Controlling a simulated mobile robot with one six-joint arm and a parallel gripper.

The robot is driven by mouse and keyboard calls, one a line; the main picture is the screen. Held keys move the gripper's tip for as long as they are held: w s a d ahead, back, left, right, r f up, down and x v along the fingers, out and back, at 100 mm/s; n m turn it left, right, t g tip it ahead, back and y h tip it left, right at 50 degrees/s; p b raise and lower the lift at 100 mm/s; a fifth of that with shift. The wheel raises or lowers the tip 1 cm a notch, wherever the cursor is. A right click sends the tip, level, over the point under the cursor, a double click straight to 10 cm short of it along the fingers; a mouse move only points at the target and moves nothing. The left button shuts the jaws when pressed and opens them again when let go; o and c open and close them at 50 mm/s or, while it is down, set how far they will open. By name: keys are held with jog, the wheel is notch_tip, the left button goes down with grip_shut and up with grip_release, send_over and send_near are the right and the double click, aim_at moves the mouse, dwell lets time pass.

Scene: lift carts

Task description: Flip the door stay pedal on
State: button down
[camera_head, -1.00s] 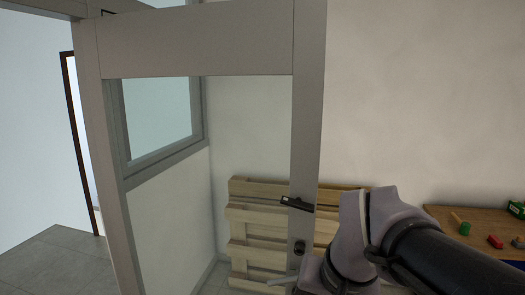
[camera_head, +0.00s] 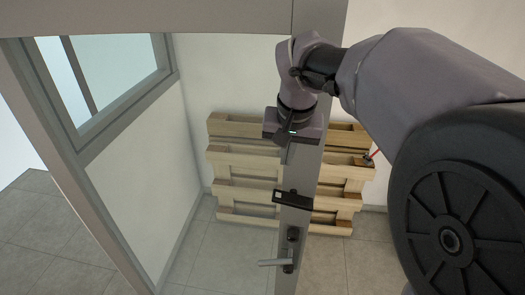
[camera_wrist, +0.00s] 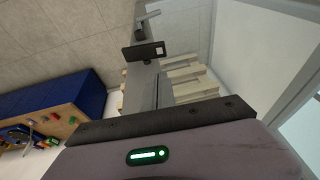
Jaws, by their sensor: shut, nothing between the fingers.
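The door's grey upright (camera_head: 304,190) stands in the middle of the head view. A black piece (camera_head: 292,198), possibly the door stay pedal, is fixed across it. It also shows in the wrist view as a black plate (camera_wrist: 143,51). Below it in the head view are a dark lock (camera_head: 293,234) and a lever handle (camera_head: 275,262). My gripper (camera_head: 286,155) points down, shut and empty, in front of the upright and above the black piece in the picture, apart from it. Its fingertips are small and hard to make out in both views.
A wooden pallet (camera_head: 232,160) leans against the wall behind the door. A bench with a blue side (camera_wrist: 55,90) and small coloured items shows at left in the wrist view. Tiled floor (camera_head: 215,255) is clear left of the upright. My arm covers the head view's right side.

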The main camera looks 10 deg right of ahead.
aim_at(275, 194)
jog(key=x, duration=1.4)
jog(key=shift+s+a+p, duration=0.2)
jog(key=shift+a+p, duration=0.15)
jog(key=shift+a, duration=0.05)
jog(key=shift+w+a+f+g+h, duration=0.1)
jog(key=shift+a+f+g+h, duration=0.2)
jog(key=shift+a+f+h, duration=0.45)
jog(key=shift+w+f+h+b, duration=0.15)
jog(key=shift+f+h+b, duration=0.4)
jog(key=shift+b, duration=0.7)
jog(key=shift+w+a+f+b, duration=0.15)
jog(key=shift+a+f+b, duration=0.1)
jog(key=shift+b, duration=0.25)
jog(key=shift+d+r, duration=0.15)
jog(key=shift+r, duration=0.1)
